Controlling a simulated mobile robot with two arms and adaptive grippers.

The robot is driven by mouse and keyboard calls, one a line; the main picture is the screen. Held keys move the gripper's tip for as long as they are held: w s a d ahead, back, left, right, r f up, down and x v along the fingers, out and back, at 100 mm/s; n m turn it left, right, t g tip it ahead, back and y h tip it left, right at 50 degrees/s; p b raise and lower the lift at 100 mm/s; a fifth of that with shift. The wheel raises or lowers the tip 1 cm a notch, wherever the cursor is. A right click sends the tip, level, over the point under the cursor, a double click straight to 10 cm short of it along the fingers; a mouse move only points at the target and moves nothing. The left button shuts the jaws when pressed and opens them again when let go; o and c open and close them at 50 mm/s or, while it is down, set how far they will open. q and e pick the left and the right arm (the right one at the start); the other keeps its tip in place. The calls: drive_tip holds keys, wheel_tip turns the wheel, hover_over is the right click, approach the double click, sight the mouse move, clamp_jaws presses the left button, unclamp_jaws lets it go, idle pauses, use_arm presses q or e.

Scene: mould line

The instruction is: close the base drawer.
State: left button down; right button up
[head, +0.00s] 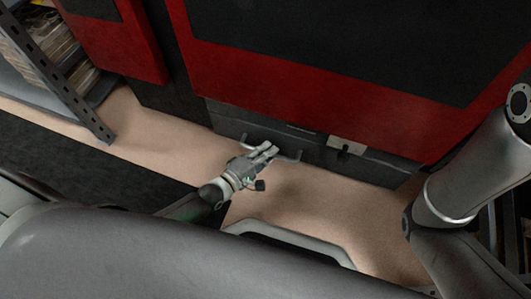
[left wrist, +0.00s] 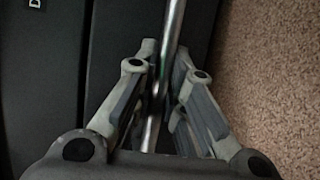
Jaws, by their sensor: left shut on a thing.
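The base drawer (head: 228,122) is a dark grey front low on the red and black machine in the head view. A thin bar handle (head: 290,157) runs across it. My left gripper (head: 266,150) is at the handle, its fingers shut around the bar. In the left wrist view the shiny bar (left wrist: 174,25) passes between the fingers of my left gripper (left wrist: 160,75), beside the dark drawer front (left wrist: 130,30). How far the drawer stands out is hard to tell. My right gripper is not in view; only its arm shows at the right.
The red and black machine (head: 310,90) rises above the drawer. A small metal latch plate (head: 346,145) sits right of the handle. A metal shelf rack (head: 85,115) with stacked goods stands at the left. Tan floor (head: 300,205) in front is clear apart from my own body.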

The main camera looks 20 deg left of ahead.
use_arm(q)
drive_tip(key=c, duration=1.5)
unclamp_jaws()
drive_tip(key=shift+w, duration=0.2)
drive_tip(key=shift+s, duration=0.15)
drive_tip(key=v, duration=1.2)
